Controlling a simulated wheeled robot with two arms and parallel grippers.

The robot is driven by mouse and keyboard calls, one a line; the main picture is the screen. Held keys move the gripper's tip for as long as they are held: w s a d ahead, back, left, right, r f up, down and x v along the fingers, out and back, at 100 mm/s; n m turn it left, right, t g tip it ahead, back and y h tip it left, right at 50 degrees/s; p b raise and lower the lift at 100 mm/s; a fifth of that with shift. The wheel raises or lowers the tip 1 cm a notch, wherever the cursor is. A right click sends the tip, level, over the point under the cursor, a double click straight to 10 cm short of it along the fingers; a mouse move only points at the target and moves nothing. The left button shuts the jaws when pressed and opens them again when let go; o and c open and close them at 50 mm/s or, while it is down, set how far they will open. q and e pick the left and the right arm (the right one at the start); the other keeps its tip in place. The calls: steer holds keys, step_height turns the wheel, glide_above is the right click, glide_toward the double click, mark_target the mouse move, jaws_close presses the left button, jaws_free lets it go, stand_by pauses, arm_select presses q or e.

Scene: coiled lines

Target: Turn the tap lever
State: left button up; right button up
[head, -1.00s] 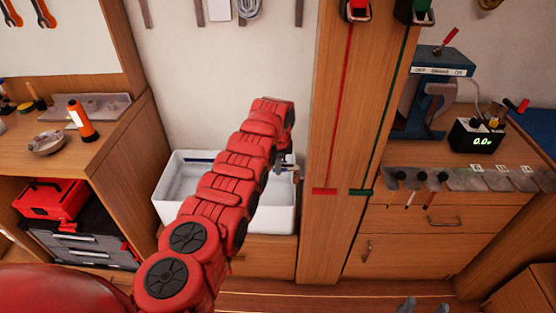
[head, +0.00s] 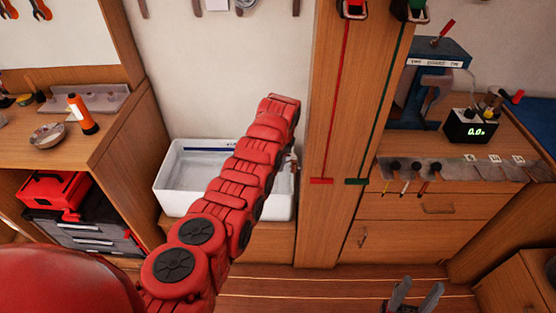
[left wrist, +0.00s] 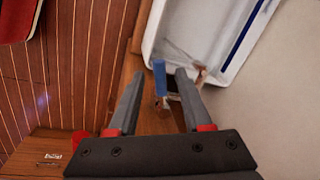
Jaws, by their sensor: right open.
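A blue bar, which looks like the tap lever (left wrist: 159,78), stands in the left wrist view beside the white sink. My left gripper (left wrist: 160,74) is open, with a grey finger on each side of the lever. Gaps show on both sides; I cannot tell how deep the lever is between them. A small copper-coloured part (left wrist: 201,76), perhaps of the tap, shows by the right fingertip. In the head view my red left arm hides the left gripper and most of the tap. My right gripper (head: 416,293) is open and empty at the bottom, over the floor.
The white sink (head: 172,178) sits in a wooden counter between a left bench (head: 98,150) and a wooden post (head: 330,225). The right workbench (head: 400,208) carries a blue press (head: 437,60) and a small display box (head: 468,126). The floor in front is clear.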

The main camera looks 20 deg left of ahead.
arm_select(q)
step_height(320, 180, up, 17)
steer(key=s+d+p, duration=0.2)
steer(key=shift+s+d, duration=0.15)
steer(key=shift+s, duration=0.15)
stand_by(0.9)
